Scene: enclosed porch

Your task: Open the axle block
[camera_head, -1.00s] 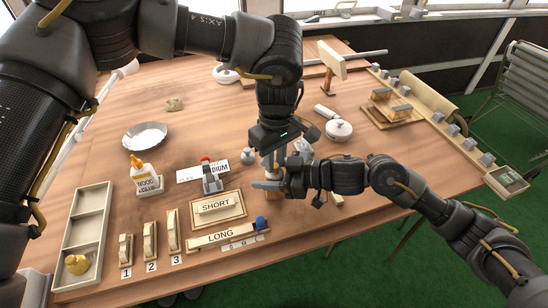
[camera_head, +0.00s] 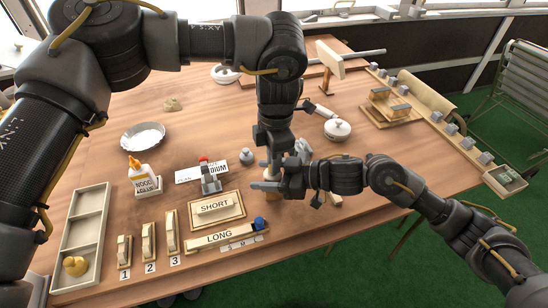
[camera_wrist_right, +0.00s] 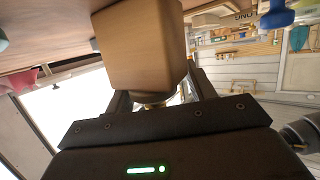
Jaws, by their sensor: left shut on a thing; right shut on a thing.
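The axle block shows in the right wrist view as a plain wooden block (camera_wrist_right: 140,45) with a brass-coloured piece (camera_wrist_right: 155,101) at its end, between my right fingers. In the head view the block is mostly hidden behind both grippers. My left gripper (camera_head: 274,160) points down from above and is shut on the upper part of the block. My right gripper (camera_head: 268,186) reaches in from the right, just below the left one, and is shut on the block. The exact contact of the fingers is hard to see.
Nearby stand a SHORT holder (camera_head: 216,208), a LONG holder (camera_head: 219,238), a glue bottle (camera_head: 143,177) and a grey clamp-like tool (camera_head: 210,180). A compartment tray (camera_head: 82,222) lies at the left. A round white lidded pot (camera_head: 337,128) stands right of the grippers.

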